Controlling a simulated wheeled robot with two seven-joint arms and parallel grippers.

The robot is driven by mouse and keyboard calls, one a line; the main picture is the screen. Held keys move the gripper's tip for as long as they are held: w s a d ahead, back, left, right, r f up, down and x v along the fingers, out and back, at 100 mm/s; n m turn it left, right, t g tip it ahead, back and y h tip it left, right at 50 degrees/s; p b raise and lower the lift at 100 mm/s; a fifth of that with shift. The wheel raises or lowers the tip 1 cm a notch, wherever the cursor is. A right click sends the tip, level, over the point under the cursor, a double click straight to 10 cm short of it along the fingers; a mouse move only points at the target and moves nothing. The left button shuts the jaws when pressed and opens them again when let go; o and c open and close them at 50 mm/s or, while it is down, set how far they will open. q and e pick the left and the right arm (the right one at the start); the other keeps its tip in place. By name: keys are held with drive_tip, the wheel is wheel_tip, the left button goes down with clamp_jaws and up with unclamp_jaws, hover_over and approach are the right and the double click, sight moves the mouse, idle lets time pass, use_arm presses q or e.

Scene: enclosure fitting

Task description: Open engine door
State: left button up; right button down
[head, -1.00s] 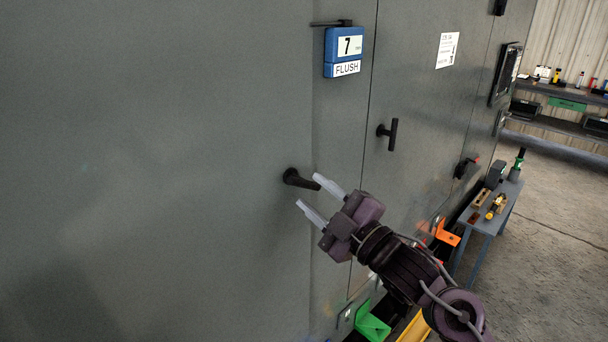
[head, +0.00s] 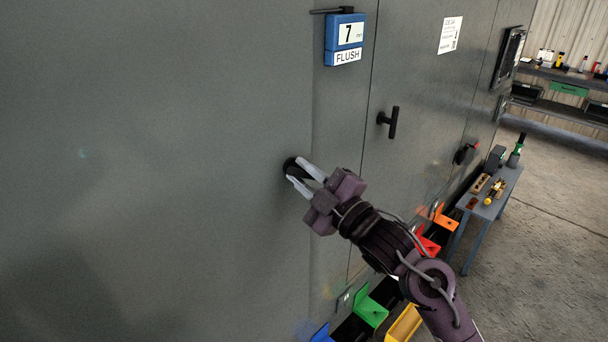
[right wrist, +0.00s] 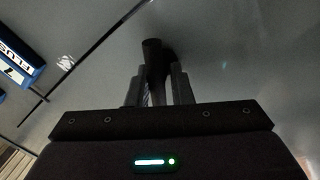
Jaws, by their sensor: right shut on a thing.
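The large grey enclosure door (head: 160,150) fills the left of the head view and looks closed, with a seam along its right side. A black lever handle (head: 292,165) sits on it near that seam. My right gripper (head: 299,177) is shut on the handle, its pale fingers on either side of it. In the right wrist view the handle (right wrist: 152,52) runs down between my right gripper's two fingers (right wrist: 158,85). Part of the handle is hidden by the fingers. My left gripper is not in view.
A blue display (head: 345,40) reading 7 and FLUSH hangs above the handle. A second black handle (head: 389,122) is on the panel to the right. Coloured bins (head: 370,311) line the base. A small table (head: 488,195) with tools stands at the right, beside open floor.

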drive_tip(key=n+b, duration=0.1)
drive_tip(key=b, duration=0.1)
drive_tip(key=n+g+b, duration=0.1)
drive_tip(key=n+b, duration=0.1)
drive_tip(key=n+y+b, duration=0.1)
drive_tip(key=n, duration=0.1)
drive_tip(key=shift+f+b, duration=0.35)
drive_tip(key=shift+b, duration=0.05)
drive_tip(key=shift+r+n+g+b, duration=0.1)
drive_tip(key=shift+n+g+b, duration=0.2)
drive_tip(key=shift+n+b, duration=0.45)
drive_tip(key=shift+r+n, duration=0.15)
drive_tip(key=shift+n, duration=0.2)
